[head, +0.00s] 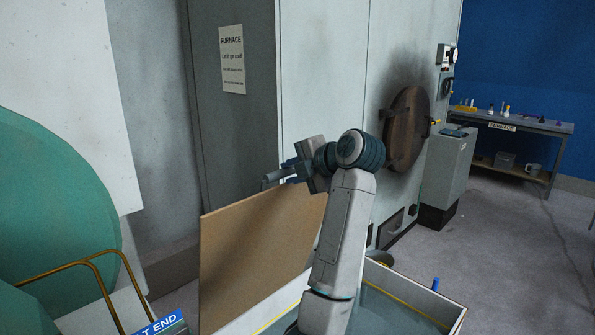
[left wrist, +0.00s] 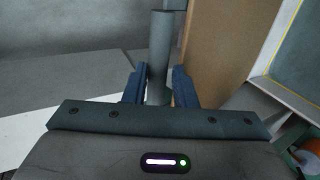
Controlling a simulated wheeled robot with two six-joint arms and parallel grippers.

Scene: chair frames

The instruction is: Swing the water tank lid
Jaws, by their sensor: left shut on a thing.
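The water tank (head: 453,312) stands low in front, with a pale rim, a yellow line and blue-grey inside; its corner also shows in the left wrist view (left wrist: 275,42). A tan board, seemingly its lid (head: 245,262), stands upright on the tank's left side; it also shows in the left wrist view (left wrist: 212,45). My left gripper (head: 285,177) is at the board's top edge, shut on a grey round bar (left wrist: 160,45). The bar looks like the lid's handle, but where it joins the board is hidden. My right gripper is in neither view.
A tall grey furnace cabinet (head: 322,90) with a round brown door (head: 407,128) stands behind. A green rounded body (head: 50,195) and a brass rail (head: 85,258) are at left. A workbench (head: 515,123) is far right. Floor at right is clear.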

